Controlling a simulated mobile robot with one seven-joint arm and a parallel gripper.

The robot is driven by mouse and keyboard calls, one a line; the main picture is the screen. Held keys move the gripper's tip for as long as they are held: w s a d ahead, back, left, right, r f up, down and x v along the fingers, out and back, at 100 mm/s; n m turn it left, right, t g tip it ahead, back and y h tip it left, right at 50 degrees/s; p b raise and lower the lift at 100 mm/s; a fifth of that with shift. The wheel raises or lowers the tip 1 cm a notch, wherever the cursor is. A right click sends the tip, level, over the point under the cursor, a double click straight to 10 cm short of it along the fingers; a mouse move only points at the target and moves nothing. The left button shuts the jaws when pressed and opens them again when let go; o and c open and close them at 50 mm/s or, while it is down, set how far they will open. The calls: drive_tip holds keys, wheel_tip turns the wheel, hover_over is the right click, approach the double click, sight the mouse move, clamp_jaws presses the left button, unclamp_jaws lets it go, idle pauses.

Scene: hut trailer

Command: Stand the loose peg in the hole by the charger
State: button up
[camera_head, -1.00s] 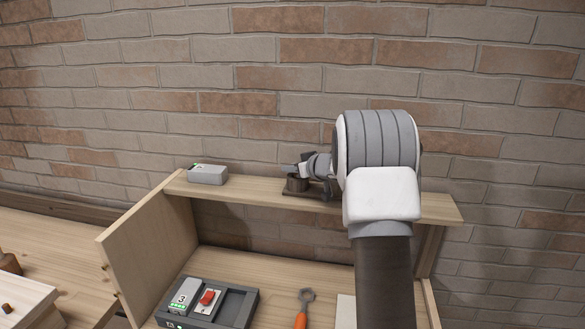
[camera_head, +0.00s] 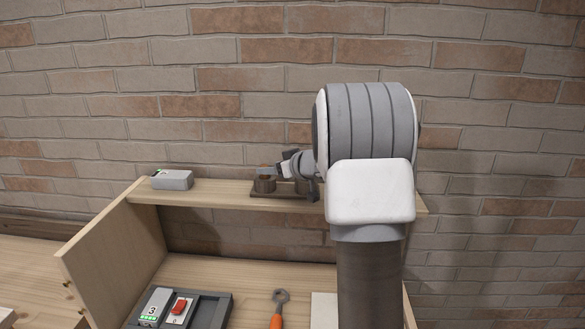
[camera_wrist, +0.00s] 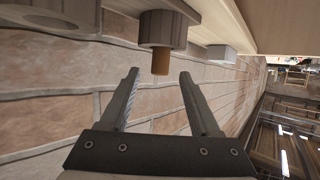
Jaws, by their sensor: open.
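The orange-brown peg (camera_wrist: 161,62) sticks out of a dark round block (camera_wrist: 163,28) in the wrist view. In the head view the round block (camera_head: 265,185) stands on a dark base on the raised shelf; the peg cannot be made out there. My gripper (camera_wrist: 160,82) is open, and the peg's end shows centred between its fingertips without visible contact. In the head view my gripper (camera_head: 265,169) is just above the block. A grey charger-like dock (camera_head: 211,312) with a numbered battery sits on the lower worktop. The hole by it is not in view.
A grey box (camera_head: 172,180) with a green light stands on the shelf (camera_head: 215,196) left of the block. A spanner with an orange handle (camera_head: 277,321) lies below. A wooden side panel (camera_head: 110,255) bounds the left. The brick wall is close behind the shelf.

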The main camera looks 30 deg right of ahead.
drive_tip(key=v, duration=1)
